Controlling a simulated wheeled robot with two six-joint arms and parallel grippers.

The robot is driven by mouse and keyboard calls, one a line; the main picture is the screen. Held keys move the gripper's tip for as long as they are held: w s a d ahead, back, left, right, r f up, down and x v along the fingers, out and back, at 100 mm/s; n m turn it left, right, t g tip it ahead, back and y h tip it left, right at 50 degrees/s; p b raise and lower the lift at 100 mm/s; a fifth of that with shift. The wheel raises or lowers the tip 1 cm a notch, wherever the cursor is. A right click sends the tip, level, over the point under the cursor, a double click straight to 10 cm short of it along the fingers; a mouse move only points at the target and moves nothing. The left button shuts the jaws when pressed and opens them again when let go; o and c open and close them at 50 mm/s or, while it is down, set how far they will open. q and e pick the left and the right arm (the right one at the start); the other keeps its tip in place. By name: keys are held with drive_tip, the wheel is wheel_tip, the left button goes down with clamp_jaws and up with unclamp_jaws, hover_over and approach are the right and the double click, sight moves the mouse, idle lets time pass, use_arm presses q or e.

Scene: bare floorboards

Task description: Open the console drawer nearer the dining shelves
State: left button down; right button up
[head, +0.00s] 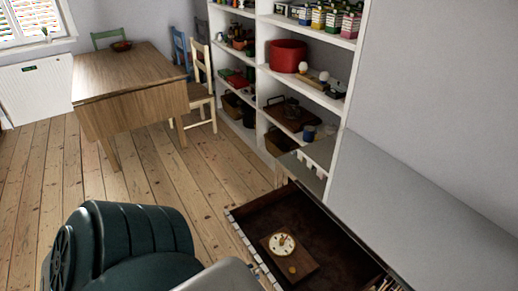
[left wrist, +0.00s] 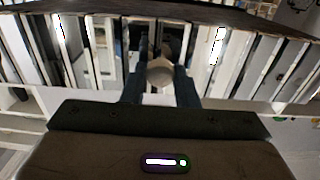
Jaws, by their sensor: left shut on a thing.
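The console (head: 425,195) has a long grey top at the right of the head view. Its drawer nearer the dining shelves (head: 262,72) stands pulled out, with its dark inside (head: 325,225) in plain sight. A wooden block with a round, cream, dial-like face (head: 283,243) lies in it. The slatted drawer front (head: 243,243) shows edge-on, and in the left wrist view (left wrist: 100,50) as a row of pale and dark slats. My left gripper (left wrist: 160,88) has its fingers on either side of a round knob (left wrist: 160,72) on that front. In the head view my arm hides these fingers.
White shelves hold a red pot (head: 287,55), boxes and baskets. A wooden table (head: 130,75) stands at the back left, with chairs, including a pale one (head: 203,95). Bare floorboards (head: 150,170) lie clear between the table and the drawer.

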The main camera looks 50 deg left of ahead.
use_arm(q)
drive_tip(key=shift+s+f, duration=0.1)
drive_tip(key=shift+s, duration=0.5)
drive_tip(key=c, duration=1.2)
unclamp_jaws()
drive_tip(key=shift+w, duration=0.1)
drive_tip(key=shift+o, duration=0.2)
drive_tip(key=s+b, duration=0.2)
drive_tip(key=s, duration=0.8)
drive_tip(key=shift+s+a, duration=0.4)
drive_tip(key=shift+a, duration=0.05)
